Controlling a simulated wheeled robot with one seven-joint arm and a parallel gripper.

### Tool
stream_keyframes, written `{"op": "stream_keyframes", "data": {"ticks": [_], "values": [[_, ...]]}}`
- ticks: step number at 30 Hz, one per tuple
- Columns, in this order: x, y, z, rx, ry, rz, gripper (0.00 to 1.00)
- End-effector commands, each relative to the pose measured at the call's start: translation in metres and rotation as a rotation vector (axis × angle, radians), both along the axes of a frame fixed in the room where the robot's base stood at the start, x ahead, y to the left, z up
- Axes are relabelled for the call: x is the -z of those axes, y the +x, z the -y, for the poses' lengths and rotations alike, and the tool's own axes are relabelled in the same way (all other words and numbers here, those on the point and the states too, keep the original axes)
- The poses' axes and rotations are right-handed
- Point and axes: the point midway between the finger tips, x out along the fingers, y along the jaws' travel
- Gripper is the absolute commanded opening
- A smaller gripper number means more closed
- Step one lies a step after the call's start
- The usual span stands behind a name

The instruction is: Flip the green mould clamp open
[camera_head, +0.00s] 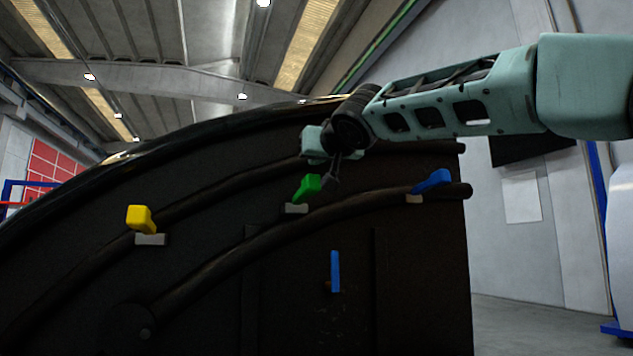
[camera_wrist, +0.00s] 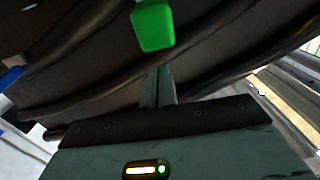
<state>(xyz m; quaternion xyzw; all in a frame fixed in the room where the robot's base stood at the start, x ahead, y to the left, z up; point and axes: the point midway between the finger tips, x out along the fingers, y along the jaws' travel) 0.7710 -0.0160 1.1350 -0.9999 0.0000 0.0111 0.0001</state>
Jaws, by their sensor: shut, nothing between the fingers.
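The green mould clamp (camera_head: 307,187) sits on the dark curved mould, its handle tilted up to the right above a small grey base (camera_head: 296,208). It also shows in the wrist view (camera_wrist: 153,25) at the top centre, just beyond my fingertips. My gripper (camera_head: 333,183) is shut and empty, close to the right side of the green handle. In the wrist view my closed fingers (camera_wrist: 158,72) point at the clamp, with a small gap seen between them. Whether they touch the handle in the head view I cannot tell.
A yellow clamp (camera_head: 140,219) stands to the left on the mould and a blue clamp (camera_head: 432,181) to the right. A blue upright handle (camera_head: 335,271) is below. Dark curved pipes (camera_head: 235,248) run across the mould face (camera_head: 420,270).

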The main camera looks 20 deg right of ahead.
Motion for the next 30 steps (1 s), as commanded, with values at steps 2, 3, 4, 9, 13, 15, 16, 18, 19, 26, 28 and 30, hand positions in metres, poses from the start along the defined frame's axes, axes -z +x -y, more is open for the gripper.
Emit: {"op": "stream_keyframes", "data": {"ticks": [2, 3, 4, 9, 13, 15, 16, 18, 19, 26, 28, 30], "values": [[0.015, -0.002, 0.0, 0.0, 0.0, 0.03, 0.0], [0.016, -0.003, 0.0, 0.0, -0.001, 0.046, 0.0], [0.017, -0.004, 0.0, 0.0, 0.0, 0.057, 0.0], [0.023, -0.007, 0.0, 0.0, 0.001, 0.109, 0.0], [0.027, -0.01, 0.0, 0.0, 0.002, 0.107, 0.0], [0.029, -0.011, 0.0, 0.0, 0.002, 0.106, 0.0], [0.029, -0.011, 0.0, 0.0, 0.001, 0.105, 0.0], [0.031, -0.012, 0.0, 0.0, 0.001, 0.105, 0.0], [0.031, -0.012, 0.0, 0.0, 0.001, 0.104, 0.0], [0.035, -0.012, 0.0, 0.001, 0.001, 0.099, 0.0], [0.036, -0.012, 0.0, 0.001, -0.001, 0.096, 0.0], [0.037, -0.011, -0.001, 0.002, -0.001, 0.094, 0.0]]}}
